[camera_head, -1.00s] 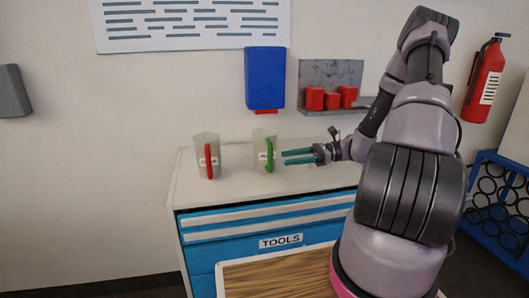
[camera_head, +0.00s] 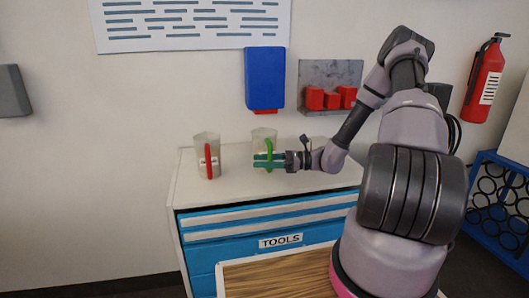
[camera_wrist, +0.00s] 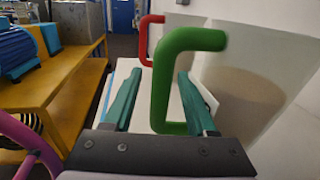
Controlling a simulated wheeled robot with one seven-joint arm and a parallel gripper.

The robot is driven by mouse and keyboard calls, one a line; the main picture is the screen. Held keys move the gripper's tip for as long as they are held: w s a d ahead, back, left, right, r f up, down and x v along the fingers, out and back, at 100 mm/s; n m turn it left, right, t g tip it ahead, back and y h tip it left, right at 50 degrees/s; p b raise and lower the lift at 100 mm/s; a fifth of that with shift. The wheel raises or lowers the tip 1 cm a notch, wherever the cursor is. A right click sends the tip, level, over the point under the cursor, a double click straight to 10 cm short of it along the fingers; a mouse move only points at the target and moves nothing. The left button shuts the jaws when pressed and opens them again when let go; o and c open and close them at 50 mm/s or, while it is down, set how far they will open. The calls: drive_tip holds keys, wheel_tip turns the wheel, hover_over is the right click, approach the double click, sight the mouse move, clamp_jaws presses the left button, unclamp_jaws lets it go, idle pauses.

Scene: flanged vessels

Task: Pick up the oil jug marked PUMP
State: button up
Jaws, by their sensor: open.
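Two translucent jugs stand on the cabinet top. The left jug (camera_head: 200,145) has a red handle (camera_head: 209,160), which also shows farther off in the wrist view (camera_wrist: 145,38). The right jug (camera_head: 261,135) has a green handle (camera_head: 269,147) and is partly hidden by my gripper. Their label writing is too small or hidden to read, so I cannot tell which is marked PUMP. My gripper (camera_head: 256,161) is open at the green handle. In the wrist view the green handle (camera_wrist: 160,85) stands between the two teal fingers (camera_wrist: 159,76), with gaps at the sides.
The white-topped blue cabinet (camera_head: 187,185) bears both jugs against the wall. A blue box (camera_head: 265,78) and a metal rack with red bins (camera_head: 331,100) hang above. A wooden-topped surface (camera_head: 280,277) lies in front. The cabinet top's right part is clear beneath my arm.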

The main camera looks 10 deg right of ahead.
drive_tip(key=shift+a, duration=0.35)
clamp_jaws()
drive_tip(key=shift+r, duration=0.1)
